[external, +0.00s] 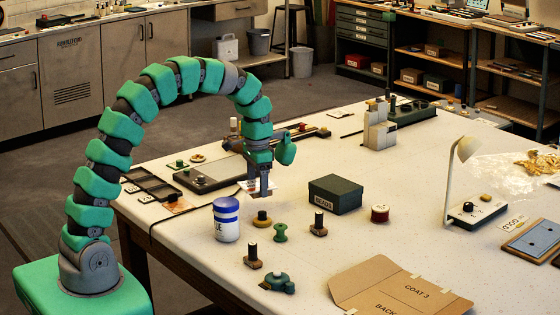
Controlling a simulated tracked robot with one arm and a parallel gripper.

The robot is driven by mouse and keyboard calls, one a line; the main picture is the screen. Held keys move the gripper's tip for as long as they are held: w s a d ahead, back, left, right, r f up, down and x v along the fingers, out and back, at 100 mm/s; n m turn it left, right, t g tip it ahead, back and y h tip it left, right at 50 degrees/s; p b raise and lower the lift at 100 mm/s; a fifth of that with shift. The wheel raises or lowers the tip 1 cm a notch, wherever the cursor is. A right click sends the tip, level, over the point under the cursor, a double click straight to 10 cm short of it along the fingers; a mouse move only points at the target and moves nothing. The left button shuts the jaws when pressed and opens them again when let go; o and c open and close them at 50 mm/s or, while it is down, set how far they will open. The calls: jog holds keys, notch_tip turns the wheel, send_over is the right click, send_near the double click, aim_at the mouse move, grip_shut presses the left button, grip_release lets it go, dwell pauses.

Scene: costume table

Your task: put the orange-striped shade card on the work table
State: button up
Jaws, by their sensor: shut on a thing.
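My gripper (261,192) points down over the left part of the work table (330,250). It is shut on a small pale shade card (247,187), which shows at the left of the fingers. The stripe colours on this card are too small to make out surely, and the fingers hide part of it. Whether the card touches the table top or hangs just above it I cannot tell. A small orange-toned card (178,206) lies near the table's left edge.
A blue-and-white glue jar (227,220), several spools and a dark green beads box (335,194) stand near my gripper. A grey flat device (208,173) lies behind it. A cardboard folder (385,285) lies in front, and a lamp (455,180) stands right.

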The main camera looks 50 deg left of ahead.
jog(key=shift+w+d+n, duration=0.4)
jog(key=shift+d+n, duration=0.05)
jog(key=shift+n, duration=0.4)
jog(key=shift+w+d+n, duration=0.4)
jog(key=shift+n, duration=0.45)
jog(key=shift+s+a+r+m, duration=0.1)
jog(key=shift+s+a+m, duration=0.35)
jog(key=shift+m, duration=0.35)
jog(key=s+a+m, duration=0.1)
jog(key=s+m, duration=0.1)
jog(key=m, duration=0.2)
jog(key=s+a+m, duration=0.2)
jog(key=m, duration=0.2)
jog(key=s+a+m, duration=0.2)
jog(key=m, duration=0.2)
jog(key=shift+s+a+p, duration=0.1)
jog(key=shift+a+p, duration=0.15)
jog(key=shift+p, duration=0.05)
jog(key=shift+s+a+m, duration=0.25)
jog(key=shift+s+m, duration=0.1)
jog(key=shift+m, duration=0.3)
jog(key=shift+s+a+m, duration=0.2)
jog(key=shift+s+m, duration=0.15)
jog(key=shift+m, duration=0.3)
jog(key=shift+f, duration=0.2)
